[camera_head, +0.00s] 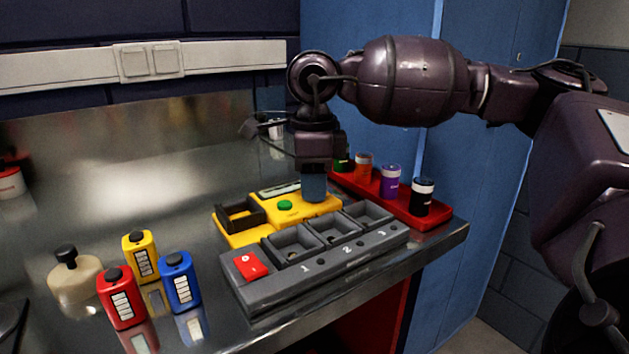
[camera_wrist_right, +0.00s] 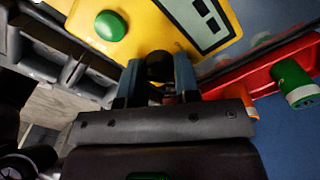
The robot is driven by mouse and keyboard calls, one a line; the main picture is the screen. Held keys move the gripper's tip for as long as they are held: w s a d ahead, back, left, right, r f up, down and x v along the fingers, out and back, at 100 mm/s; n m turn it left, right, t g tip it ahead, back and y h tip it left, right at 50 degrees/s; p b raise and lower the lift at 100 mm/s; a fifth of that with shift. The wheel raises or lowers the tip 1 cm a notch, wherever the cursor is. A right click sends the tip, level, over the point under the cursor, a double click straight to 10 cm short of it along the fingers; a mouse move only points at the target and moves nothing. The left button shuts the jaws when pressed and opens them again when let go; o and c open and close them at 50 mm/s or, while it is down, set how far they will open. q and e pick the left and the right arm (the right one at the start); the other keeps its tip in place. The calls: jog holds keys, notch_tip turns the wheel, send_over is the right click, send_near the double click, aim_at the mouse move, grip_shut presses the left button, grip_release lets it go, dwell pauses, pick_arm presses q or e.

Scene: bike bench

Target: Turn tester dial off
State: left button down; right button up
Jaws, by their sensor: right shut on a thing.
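The yellow tester (camera_head: 265,207) lies on the metal bench, with a green button, a grey display and a dark empty cradle at its left end. It also shows at the top of the right wrist view (camera_wrist_right: 150,25). My right gripper (camera_head: 314,188) points down over the tester's right end. In the right wrist view its two blue-grey fingers (camera_wrist_right: 158,82) are closed around the black dial (camera_wrist_right: 160,66). The fingers hide the dial in the head view, and its pointer direction cannot be made out. My left gripper is not in view.
A grey charger (camera_head: 262,290) with numbered bays and a red switch stands in front of the tester. A red tray (camera_head: 437,217) with several coloured cylinders is at right. Red (camera_head: 121,298), blue (camera_head: 180,282) and yellow (camera_head: 140,257) packs and a beige bottle (camera_head: 75,277) stand at left.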

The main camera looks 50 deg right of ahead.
jog(key=n+p, duration=0.1)
jog(key=n, duration=0.3)
jog(key=shift+n, duration=0.4)
jog(key=n, duration=0.5)
jog(key=shift+n, duration=0.3)
jog(key=o, duration=0.9)
notch_tip(320, 180, up, 11)
jog(key=shift+f+p, duration=0.1)
jog(key=shift+p, duration=0.95)
